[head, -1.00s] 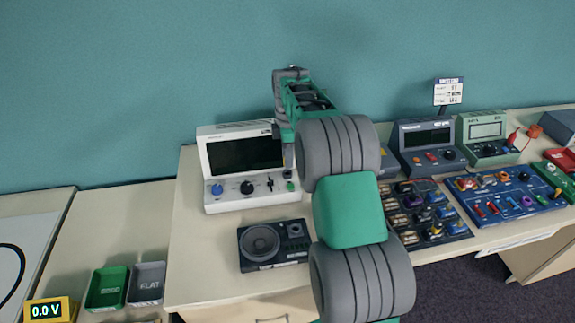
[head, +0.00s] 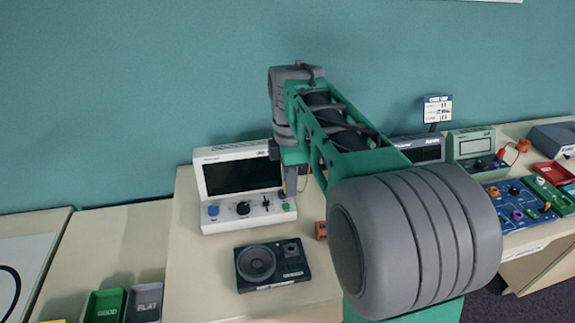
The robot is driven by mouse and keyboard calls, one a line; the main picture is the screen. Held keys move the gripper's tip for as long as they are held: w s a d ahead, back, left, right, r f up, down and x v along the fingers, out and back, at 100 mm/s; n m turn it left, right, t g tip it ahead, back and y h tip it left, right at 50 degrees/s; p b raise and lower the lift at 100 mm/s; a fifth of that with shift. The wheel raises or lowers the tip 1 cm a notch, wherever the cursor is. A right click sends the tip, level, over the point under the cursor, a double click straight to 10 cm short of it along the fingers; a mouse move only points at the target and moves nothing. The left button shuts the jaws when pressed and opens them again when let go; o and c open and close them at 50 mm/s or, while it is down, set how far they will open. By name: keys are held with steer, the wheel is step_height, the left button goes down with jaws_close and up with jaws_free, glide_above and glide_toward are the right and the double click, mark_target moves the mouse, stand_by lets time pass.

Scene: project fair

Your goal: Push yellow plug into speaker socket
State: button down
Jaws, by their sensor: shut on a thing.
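The black speaker unit (head: 272,264) lies on the table, with a round cone on its left and a small socket-like fitting (head: 291,250) at its upper right. My gripper (head: 290,192) points down above and behind the speaker, in front of the white oscilloscope's right side. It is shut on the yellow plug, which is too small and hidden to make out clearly. A thin yellowish lead shows beside the gripper. The plug is apart from the speaker.
The white oscilloscope (head: 240,185) stands behind the speaker. A small orange-red block (head: 321,230) sits to the right. Green (head: 104,306) and grey (head: 144,303) trays are at the lower left. My arm hides much of the table's right side.

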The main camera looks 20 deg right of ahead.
steer(key=shift+s+a+f+m+b, duration=0.1)
steer(key=shift+s+f+m+b, duration=0.75)
steer(key=shift+f, duration=2.1)
steer(key=shift+s+a+f+m+b, duration=0.15)
steer(key=shift+f+m+b, duration=0.3)
steer(key=shift+f+m, duration=1.6)
steer(key=shift+s+a+f+m+b, duration=0.15)
steer(key=shift+s+f+b, duration=0.45)
steer(key=shift+f, duration=3.2)
steer(key=shift+f+b, duration=0.5)
steer(key=shift+f, duration=0.4)
steer(key=c, duration=0.7)
jaws_free()
steer(key=shift+o, duration=0.2)
step_height(320, 180, up, 8)
steer(key=p, duration=0.6)
